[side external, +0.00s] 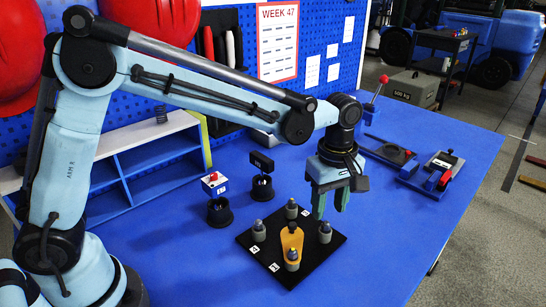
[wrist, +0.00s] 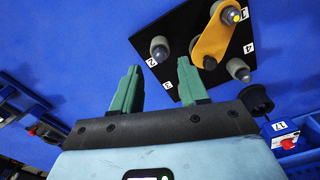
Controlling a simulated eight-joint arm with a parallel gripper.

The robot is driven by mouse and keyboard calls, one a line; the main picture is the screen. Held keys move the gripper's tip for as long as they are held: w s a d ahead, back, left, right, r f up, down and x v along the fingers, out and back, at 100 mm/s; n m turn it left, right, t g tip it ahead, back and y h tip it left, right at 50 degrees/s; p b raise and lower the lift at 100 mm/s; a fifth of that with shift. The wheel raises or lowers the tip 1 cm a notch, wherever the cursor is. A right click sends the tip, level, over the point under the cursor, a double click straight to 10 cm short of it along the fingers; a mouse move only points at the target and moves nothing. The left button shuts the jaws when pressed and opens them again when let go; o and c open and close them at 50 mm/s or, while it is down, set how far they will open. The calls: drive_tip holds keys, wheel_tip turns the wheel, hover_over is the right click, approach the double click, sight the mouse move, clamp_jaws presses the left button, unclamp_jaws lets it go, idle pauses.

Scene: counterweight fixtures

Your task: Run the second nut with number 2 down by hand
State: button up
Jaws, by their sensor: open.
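A black square plate (side external: 268,250) on the blue table carries several grey posts with dark caps. An orange lever-shaped piece (side external: 291,238) stands among them; in the wrist view the orange piece (wrist: 211,42) lies across the plate, a yellow-tipped post at one end. White number labels sit at the plate's edges. My gripper (side external: 330,211) points down with green fingers, open and empty, above the right post (side external: 324,232). The wrist view shows the open fingers (wrist: 158,67) apart from any post.
Two black cups (side external: 219,212) (side external: 262,188) stand behind the plate, left of my gripper. A blue shelf (side external: 150,160) is at the left. A red-knobbed lever (side external: 375,92) and small fixtures (side external: 437,173) are at the right. The table front right is clear.

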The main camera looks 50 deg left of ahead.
sight(326, 224)
drive_tip(key=shift+f, duration=2)
clamp_jaws()
